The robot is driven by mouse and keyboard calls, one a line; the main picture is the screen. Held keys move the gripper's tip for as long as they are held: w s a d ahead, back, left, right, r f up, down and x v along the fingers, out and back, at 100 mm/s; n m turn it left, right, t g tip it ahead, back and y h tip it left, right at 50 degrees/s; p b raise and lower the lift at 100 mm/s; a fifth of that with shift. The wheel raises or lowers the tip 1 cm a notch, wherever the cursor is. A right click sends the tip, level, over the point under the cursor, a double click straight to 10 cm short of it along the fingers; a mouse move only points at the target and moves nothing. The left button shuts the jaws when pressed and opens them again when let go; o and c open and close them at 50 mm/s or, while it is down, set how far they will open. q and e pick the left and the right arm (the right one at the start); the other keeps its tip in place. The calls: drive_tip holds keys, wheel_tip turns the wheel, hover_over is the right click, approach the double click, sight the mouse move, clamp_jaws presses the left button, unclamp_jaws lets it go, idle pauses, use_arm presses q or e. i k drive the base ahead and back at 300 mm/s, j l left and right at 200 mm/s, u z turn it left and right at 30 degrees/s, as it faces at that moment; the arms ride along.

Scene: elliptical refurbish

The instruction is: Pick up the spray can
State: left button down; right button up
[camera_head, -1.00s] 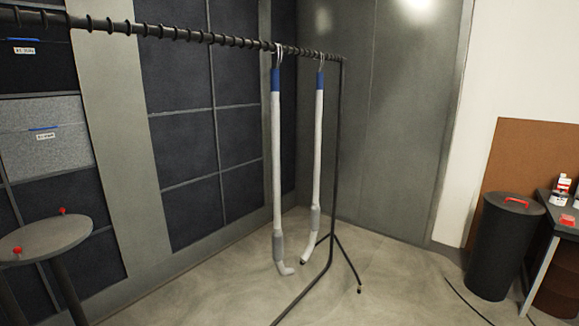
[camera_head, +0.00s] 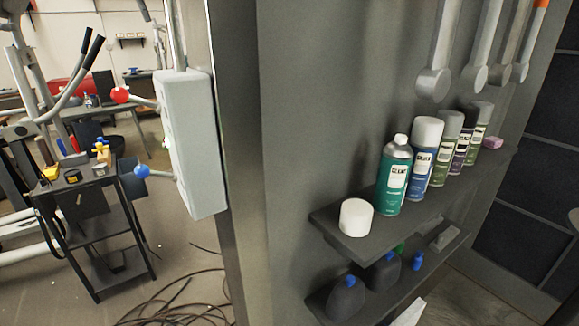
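Several spray cans stand upright in a row on the upper dark shelf (camera_head: 480,170) on the right. The nearest is a teal-green can (camera_head: 394,178) with a white label; its cap is off. A white cap (camera_head: 356,217) sits on the shelf to its left. Behind the green can stand a blue can (camera_head: 421,160) with a grey-white cap, a green can (camera_head: 445,150), a purple can (camera_head: 462,145) and another green can (camera_head: 479,130). Neither of my grippers shows in this view.
A lower shelf holds dark bottles (camera_head: 345,297) with blue caps. Large wrenches (camera_head: 435,60) hang above the cans. A grey electrical box (camera_head: 189,140) with red and blue levers projects at the wall's left edge. A dark cart (camera_head: 100,215) and floor cables (camera_head: 175,305) lie left.

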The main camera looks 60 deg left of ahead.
sight(396, 160)
drive_tip(key=j+u, duration=0.1)
drive_tip(key=u, duration=0.9)
